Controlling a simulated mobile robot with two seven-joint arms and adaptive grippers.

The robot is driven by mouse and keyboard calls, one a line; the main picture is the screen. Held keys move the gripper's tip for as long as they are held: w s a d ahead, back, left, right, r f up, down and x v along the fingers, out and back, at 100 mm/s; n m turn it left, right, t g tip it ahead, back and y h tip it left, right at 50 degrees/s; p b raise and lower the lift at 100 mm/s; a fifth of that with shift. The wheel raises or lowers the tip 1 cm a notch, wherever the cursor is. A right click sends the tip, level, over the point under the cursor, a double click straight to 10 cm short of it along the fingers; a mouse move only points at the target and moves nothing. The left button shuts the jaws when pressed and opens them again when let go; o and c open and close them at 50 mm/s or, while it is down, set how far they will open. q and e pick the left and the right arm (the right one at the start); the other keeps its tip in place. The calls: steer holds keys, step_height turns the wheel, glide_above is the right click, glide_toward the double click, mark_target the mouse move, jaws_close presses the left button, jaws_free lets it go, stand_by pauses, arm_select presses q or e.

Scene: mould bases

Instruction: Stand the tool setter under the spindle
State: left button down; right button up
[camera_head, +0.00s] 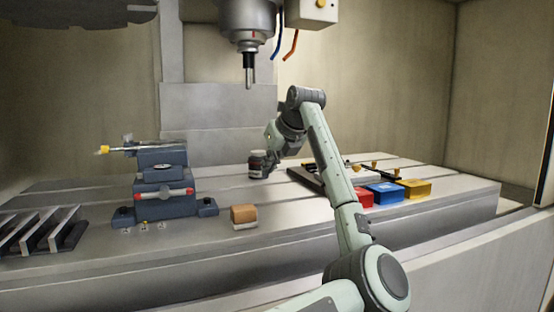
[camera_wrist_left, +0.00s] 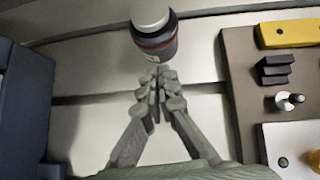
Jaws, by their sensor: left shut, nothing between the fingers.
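The tool setter, a dark cylinder with a pale top and a red band (camera_head: 256,165), stands upright on the machine table (camera_head: 330,215). The spindle (camera_head: 247,25) hangs above with a slim tool pointing down. In the head view the setter appears below the tool and slightly right of it; I cannot tell the exact alignment in depth. My left gripper (camera_head: 269,171) is low beside the setter, on its right. In the left wrist view the setter (camera_wrist_left: 155,42) is just beyond the shut, empty fingertips (camera_wrist_left: 156,75). My right gripper is not in view.
A blue vise (camera_head: 165,192) stands to the left, with a tan-and-white block (camera_head: 243,216) in front of the setter. A dark plate (camera_wrist_left: 241,92) with small parts lies right, beside red, blue (camera_head: 384,193) and yellow boxes. Slotted racks (camera_head: 40,230) are far left.

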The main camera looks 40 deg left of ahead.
mark_target(256, 156)
arm_select(q)
steer(key=shift+w+a, duration=0.35)
steer(key=shift+a, duration=0.45)
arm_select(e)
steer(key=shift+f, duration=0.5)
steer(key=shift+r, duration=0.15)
arm_select(q)
steer(key=a+p, duration=0.1)
steer(key=a, duration=0.1)
steer(key=w+a, duration=0.1)
steer(key=a, duration=0.1)
steer(key=w+a+p, duration=0.1)
steer(key=a, duration=0.1)
steer(key=shift+w+a+p, duration=0.25)
steer(key=shift+p, duration=0.05)
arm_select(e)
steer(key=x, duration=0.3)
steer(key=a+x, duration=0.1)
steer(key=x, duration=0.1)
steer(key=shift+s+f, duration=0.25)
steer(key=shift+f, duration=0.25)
